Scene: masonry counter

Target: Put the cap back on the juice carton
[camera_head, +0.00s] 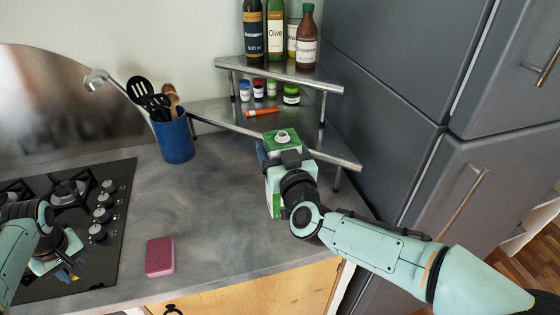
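The juice carton (281,136) stands on the counter near the corner shelf, with a green top and a round white spout. Its body is mostly hidden by my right gripper (286,158), which is right up against it. A green and white lower part of the carton shows below the hand. I cannot tell whether the fingers are closed on it. My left gripper (72,270) is low over the front of the stove, far from the carton. Its fingertips are too small to judge. I cannot make out a separate loose cap.
A pink sponge (160,257) lies near the counter's front edge. A blue utensil pot (174,138) stands at the back. The corner shelf (330,155) holds bottles, small jars and an orange item (262,112). A grey fridge (400,110) closes off the right. The middle counter is clear.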

